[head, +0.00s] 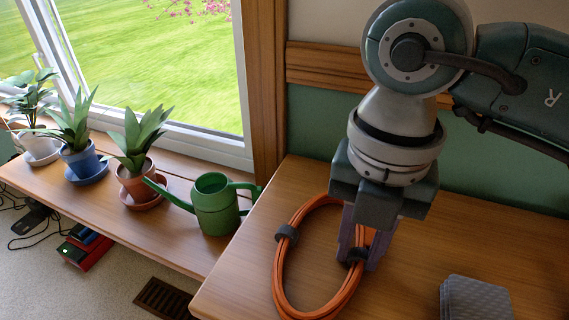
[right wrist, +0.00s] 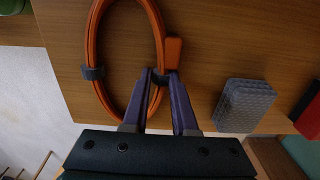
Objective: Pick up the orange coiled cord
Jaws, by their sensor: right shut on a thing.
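The orange coiled cord (head: 281,262) is an upright-looking oval loop with dark ties, at the left end of the wooden top. My right gripper (head: 358,256) is shut on the right side of the coil, at a dark tie. In the right wrist view the purple fingers of my right gripper (right wrist: 163,82) pinch the coil's side, and the orange cord (right wrist: 92,48) loops away to the left. I cannot tell whether the coil touches the surface. My left gripper is not in view.
A grey textured block (head: 475,298) lies on the wooden top (head: 245,285), right of the coil. A green watering can (head: 215,206) and several potted plants stand on the window ledge at left. A red thing (right wrist: 308,112) shows at the right in the wrist view.

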